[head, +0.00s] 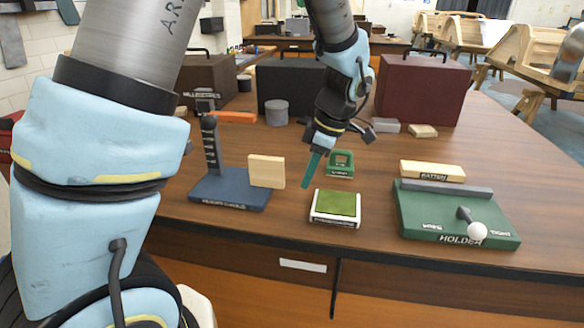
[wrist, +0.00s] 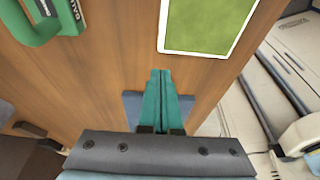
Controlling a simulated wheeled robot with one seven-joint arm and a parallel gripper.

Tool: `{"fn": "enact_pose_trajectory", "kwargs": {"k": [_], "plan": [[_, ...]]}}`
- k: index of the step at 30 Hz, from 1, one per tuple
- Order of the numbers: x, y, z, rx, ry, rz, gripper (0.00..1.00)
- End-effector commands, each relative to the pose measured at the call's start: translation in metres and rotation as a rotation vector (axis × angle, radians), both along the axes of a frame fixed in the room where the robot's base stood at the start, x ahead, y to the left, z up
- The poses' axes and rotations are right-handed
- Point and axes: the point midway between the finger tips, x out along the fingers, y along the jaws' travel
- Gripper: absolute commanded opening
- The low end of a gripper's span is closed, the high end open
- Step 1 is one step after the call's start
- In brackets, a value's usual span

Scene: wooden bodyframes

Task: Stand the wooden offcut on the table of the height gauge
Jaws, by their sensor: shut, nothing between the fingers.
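The height gauge (head: 227,191) stands at the left of the bench, with a blue base and a dark upright column marked with a scale. The wooden offcut (head: 266,171), a pale squarish block, is upright at the right end of the blue base. It overlaps the base's right edge in the picture; I cannot tell whether it rests fully on it. My gripper (head: 305,186) is to the right of the offcut, apart from it, pointing down with its teal fingers shut and empty. The shut fingers also show in the wrist view (wrist: 160,73); the offcut does not clearly show there.
A white-framed green pad (head: 336,206) lies right of my fingertips, with a green-handled block (head: 341,163) behind. A green holder (head: 455,220) and a pale batten (head: 432,171) are at the right. Dark cases (head: 290,85) stand behind. Bare wood lies between pad and holder.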

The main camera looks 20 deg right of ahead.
Motion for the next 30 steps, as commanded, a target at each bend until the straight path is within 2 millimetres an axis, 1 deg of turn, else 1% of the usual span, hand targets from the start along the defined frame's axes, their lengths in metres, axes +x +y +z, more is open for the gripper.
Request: {"fn": "enact_pose_trajectory", "kwargs": {"k": [1,6,12,20,23,27,30], "plan": [[0.006,0.01,0.007,-0.001,-0.002,0.007,0.0],[0.015,0.026,0.006,0.0,-0.002,0.007,0.0],[0.019,0.031,0.004,-0.002,-0.004,0.004,0.0],[0.019,0.032,0.004,-0.002,-0.004,0.004,0.0],[0.022,0.037,0.002,-0.001,-0.005,0.006,0.0],[0.029,0.051,0.001,-0.002,-0.002,0.004,0.0],[0.029,0.051,0.003,-0.002,-0.002,0.002,0.0]]}}
